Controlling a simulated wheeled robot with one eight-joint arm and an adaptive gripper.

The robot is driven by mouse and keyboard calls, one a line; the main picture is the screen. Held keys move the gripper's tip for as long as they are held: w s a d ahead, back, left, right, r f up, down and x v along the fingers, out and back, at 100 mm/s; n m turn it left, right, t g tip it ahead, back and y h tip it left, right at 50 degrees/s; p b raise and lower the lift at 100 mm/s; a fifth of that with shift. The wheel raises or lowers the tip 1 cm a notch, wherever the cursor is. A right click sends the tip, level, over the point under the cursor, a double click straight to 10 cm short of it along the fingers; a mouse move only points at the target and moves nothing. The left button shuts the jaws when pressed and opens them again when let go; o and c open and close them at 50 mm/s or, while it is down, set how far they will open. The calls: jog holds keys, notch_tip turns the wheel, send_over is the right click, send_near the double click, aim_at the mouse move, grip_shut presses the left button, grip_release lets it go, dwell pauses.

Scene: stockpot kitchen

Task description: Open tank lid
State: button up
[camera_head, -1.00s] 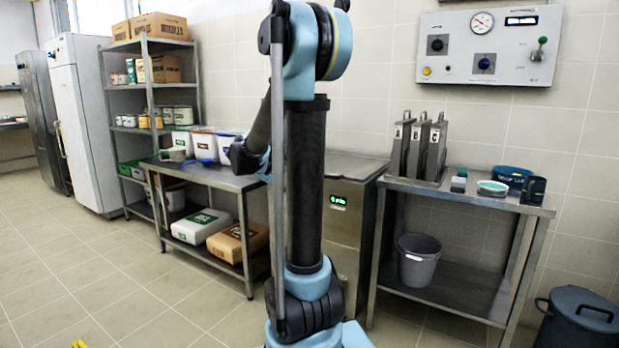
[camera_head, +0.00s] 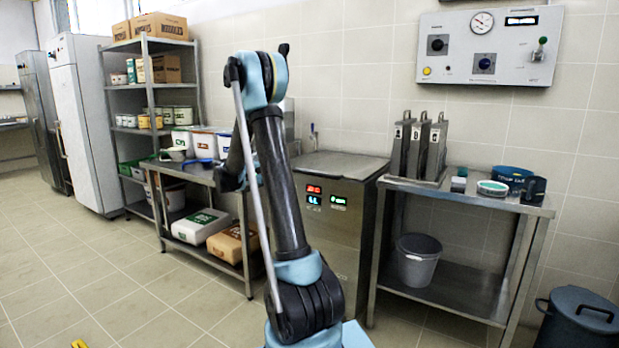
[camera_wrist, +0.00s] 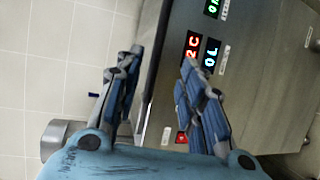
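The tank (camera_head: 325,225) is a steel cabinet in the middle of the head view, behind my arm. Its flat steel lid (camera_head: 345,165) lies shut on top. The tank's front panel (camera_wrist: 235,85) shows sideways in the wrist view, with red and green displays. My gripper (camera_wrist: 162,58) is open and empty, its two blue-grey fingers spread apart in front of the tank's upper edge. Neither finger visibly touches the tank.
A steel table (camera_head: 470,198) with metal holders (camera_head: 418,147) stands right of the tank, a grey bucket (camera_head: 417,262) on its lower shelf. A bench (camera_head: 200,176) with tubs stands to the left. A control panel (camera_head: 488,47) hangs on the wall.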

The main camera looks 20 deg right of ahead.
aim_at(308, 173)
jog(key=x, duration=1.6)
jog(key=shift+d, duration=0.15)
jog(key=shift+c, duration=0.2)
grip_shut()
